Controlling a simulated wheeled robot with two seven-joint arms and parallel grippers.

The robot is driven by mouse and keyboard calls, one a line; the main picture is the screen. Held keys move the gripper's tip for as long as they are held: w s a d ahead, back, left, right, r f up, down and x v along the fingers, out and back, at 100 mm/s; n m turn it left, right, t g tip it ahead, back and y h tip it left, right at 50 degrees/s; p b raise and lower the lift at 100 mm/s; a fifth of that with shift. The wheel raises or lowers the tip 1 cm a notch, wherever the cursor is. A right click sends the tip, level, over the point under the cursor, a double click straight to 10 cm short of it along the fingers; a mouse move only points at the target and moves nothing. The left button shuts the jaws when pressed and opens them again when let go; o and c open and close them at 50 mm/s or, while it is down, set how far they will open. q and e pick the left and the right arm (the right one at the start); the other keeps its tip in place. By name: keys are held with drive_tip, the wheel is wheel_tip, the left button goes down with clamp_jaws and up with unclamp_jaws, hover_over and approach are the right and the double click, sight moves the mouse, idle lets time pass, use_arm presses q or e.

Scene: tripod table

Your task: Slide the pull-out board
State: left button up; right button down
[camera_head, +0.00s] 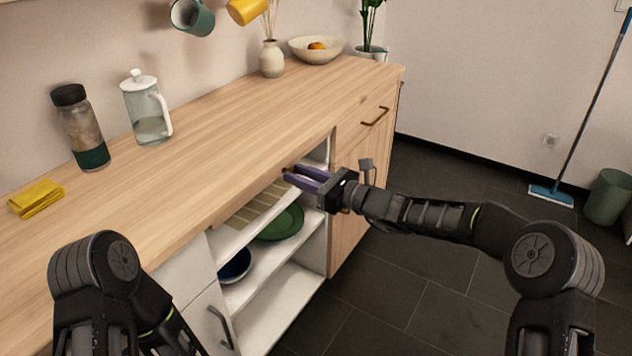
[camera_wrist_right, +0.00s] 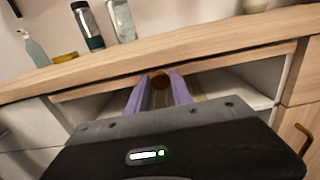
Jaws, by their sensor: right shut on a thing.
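The pull-out board shows in the right wrist view as a thin wooden front strip (camera_wrist_right: 233,62) just under the countertop, above an open shelf bay. A small round brown knob (camera_wrist_right: 160,83) sits at its front. My right gripper (camera_head: 293,173) reaches the cabinet front under the counter edge, its purple fingers pointing at the cabinet. In the right wrist view the fingers (camera_wrist_right: 159,78) stand on either side of the knob, shut on it. In the head view the fingers and counter edge hide most of the board. My left gripper is out of view.
The wooden countertop (camera_head: 215,130) overhangs the front. Below are shelves with a green plate (camera_head: 283,224) and a dark blue bowl (camera_head: 236,266). A white door has a dark handle (camera_head: 221,328). A glass jug (camera_head: 147,113) and a jar (camera_head: 80,125) stand on top.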

drive_tip(key=shift+a+r, duration=0.1)
drive_tip(key=c, duration=1.5)
unclamp_jaws()
drive_tip(key=shift+w+a, duration=0.1)
drive_tip(key=shift+o, duration=0.8)
drive_tip(key=shift+a, duration=0.1)
drive_tip(key=shift+o, duration=0.9)
drive_tip(key=shift+d, duration=0.2)
drive_tip(key=v, duration=0.7)
drive_tip(key=shift+d, duration=0.2)
